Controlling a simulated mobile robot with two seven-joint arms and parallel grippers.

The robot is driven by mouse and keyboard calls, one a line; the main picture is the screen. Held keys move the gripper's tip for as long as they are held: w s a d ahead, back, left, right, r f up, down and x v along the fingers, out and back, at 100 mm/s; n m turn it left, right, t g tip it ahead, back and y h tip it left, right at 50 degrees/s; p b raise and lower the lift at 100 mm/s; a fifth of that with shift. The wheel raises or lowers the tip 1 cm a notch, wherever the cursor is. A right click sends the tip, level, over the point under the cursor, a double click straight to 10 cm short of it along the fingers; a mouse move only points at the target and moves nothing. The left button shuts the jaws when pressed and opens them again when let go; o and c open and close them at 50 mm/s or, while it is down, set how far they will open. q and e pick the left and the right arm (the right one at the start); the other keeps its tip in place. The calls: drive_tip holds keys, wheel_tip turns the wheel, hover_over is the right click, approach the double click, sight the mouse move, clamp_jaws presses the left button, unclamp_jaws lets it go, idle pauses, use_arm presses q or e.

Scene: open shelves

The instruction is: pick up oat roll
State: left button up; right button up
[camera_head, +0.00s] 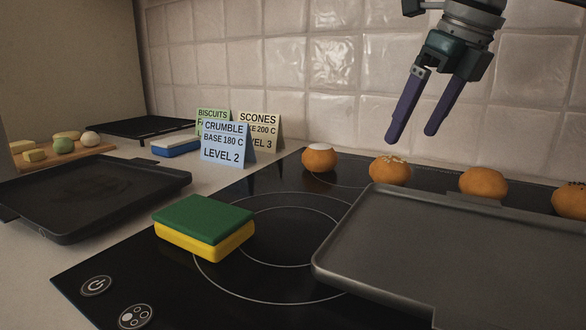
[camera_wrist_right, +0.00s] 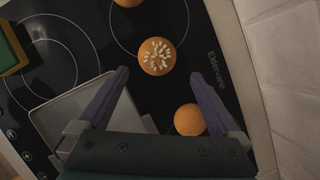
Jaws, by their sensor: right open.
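The roll with pale oat-like flakes on top, which I take as the oat roll (camera_head: 390,172), sits at the back of the black cooktop, second from the left in a row of rolls. In the right wrist view the oat roll (camera_wrist_right: 157,57) lies just beyond the fingertips, about midway between them. My right gripper (camera_head: 411,137) is open and empty, with purple fingers pointing down, above and slightly right of that roll. It also shows in the wrist view (camera_wrist_right: 158,77). My left gripper is not in view.
A white-topped roll (camera_head: 319,159) stands to the left, a plain roll (camera_head: 484,184) and a dark-seeded roll (camera_head: 570,201) to the right. A grey tray (camera_head: 460,250) lies in front. A green and yellow sponge (camera_head: 204,227), cards (camera_head: 226,143) and a dark tray (camera_head: 90,195) are further left. Tiled wall behind.

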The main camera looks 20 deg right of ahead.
sight(396, 158)
drive_tip(key=x, duration=0.7)
drive_tip(key=shift+w+a+f+b, duration=0.15)
drive_tip(key=shift+a+f+b, duration=0.1)
drive_tip(key=shift+b, duration=0.15)
drive_tip(key=c, duration=1.2)
